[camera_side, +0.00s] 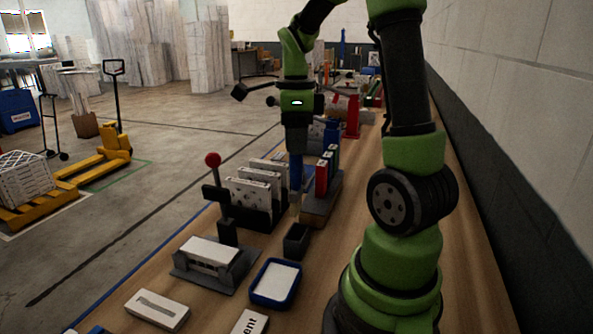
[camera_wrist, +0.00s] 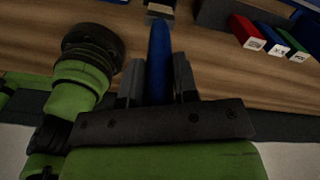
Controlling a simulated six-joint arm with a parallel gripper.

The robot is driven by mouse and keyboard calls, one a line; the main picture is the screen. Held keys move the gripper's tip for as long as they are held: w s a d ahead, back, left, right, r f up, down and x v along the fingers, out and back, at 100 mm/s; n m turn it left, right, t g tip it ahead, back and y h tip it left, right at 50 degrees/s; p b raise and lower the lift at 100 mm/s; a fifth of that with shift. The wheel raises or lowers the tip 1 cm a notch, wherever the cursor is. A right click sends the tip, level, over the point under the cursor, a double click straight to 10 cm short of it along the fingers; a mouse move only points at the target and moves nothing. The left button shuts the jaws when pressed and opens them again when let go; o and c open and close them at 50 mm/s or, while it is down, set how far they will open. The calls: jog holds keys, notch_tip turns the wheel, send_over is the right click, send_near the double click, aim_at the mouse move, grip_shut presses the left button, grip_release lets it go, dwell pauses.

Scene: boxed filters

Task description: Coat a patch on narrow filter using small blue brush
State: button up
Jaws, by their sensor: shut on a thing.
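My gripper (camera_side: 297,150) points down over the bench and is shut on the blue brush (camera_side: 296,172), held upright with its pale tip low. In the wrist view the gripper (camera_wrist: 159,88) has its fingers on both sides of the blue handle (camera_wrist: 159,50). The brush tip is behind the small dark open cup (camera_side: 296,240) and appears above the bench; contact is unclear. A white boxed filter (camera_side: 208,250) sits in a grey fixture (camera_side: 188,276) at front left. Several white boxed filters (camera_side: 250,194) stand in a black rack. I cannot tell which filter is the narrow one.
A blue-rimmed tray (camera_side: 254,296) with a white inside lies in front of the cup. A white box (camera_side: 157,309) lies at the front edge. A holder with red (camera_side: 321,178), green and blue blocks stands right of the brush. A red-knobbed lever (camera_side: 213,160) rises at the rack.

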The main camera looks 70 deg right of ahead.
jog(key=w+a+f+g+y, duration=0.2)
jog(key=w+a+f+g, duration=0.15)
jog(key=a, duration=0.55)
jog(key=shift+w+d+f, duration=0.1)
jog(key=shift+w+f, duration=0.15)
jog(key=shift+f, duration=1.2)
jog(key=shift+w+d+f, duration=0.1)
jog(key=shift+w+f, duration=0.1)
jog(key=shift+f, duration=1.8)
jog(key=shift+r, duration=0.1)
notch_tip(320, 180, up, 7)
dwell(0.5)
